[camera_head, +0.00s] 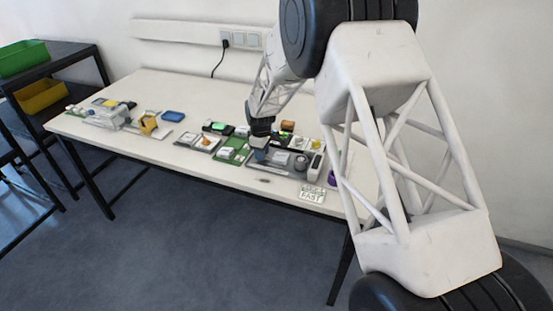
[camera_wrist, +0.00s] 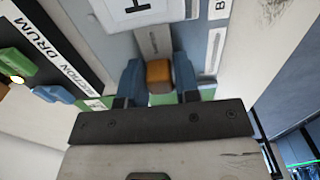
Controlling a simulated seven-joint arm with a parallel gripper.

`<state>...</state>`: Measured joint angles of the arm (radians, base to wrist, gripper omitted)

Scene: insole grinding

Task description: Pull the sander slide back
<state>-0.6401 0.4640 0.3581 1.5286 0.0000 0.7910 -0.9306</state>
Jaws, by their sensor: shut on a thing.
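My gripper (camera_head: 260,154) reaches down onto the grey machine plate (camera_head: 272,166) at the right part of the table. In the wrist view its two blue fingers stand on either side of an orange-brown block (camera_wrist: 159,72), and my gripper (camera_wrist: 158,82) is shut on it. The block sits at the end of a grey channel (camera_wrist: 155,40), which looks like the sander slide's track. I cannot tell from these views how far the slide stands along it. In the head view my gripper hides the block.
Several small trays and fixtures crowd around, including a green plate (camera_head: 234,151). A white machine (camera_head: 108,115) stands at the table's left.

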